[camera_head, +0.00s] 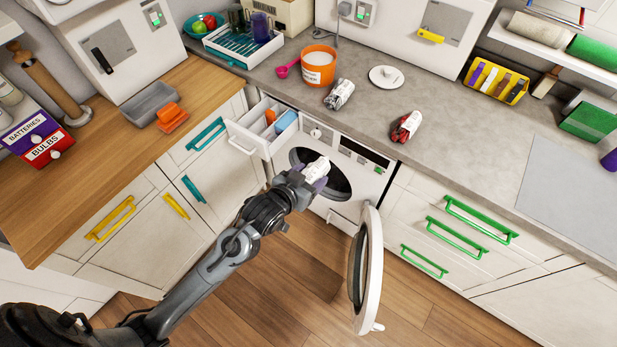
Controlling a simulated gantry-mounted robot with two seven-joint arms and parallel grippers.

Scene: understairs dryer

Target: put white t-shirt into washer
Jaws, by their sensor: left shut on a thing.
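The white washer (371,186) stands under the grey counter. Its round door (369,268) is swung wide open to the right, and its dark drum opening (337,185) faces me. My left gripper (314,176) is in front of the opening, shut on a white bundle that looks like the white t-shirt (317,167). The bundle overlaps the drum opening in the picture; I cannot tell whether any of it is inside. My arm hides part of the opening's left side. My right gripper is not in view.
A drawer (262,128) stands open left of the washer, with an orange and a blue item inside. The wooden floor (290,300) is clear.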

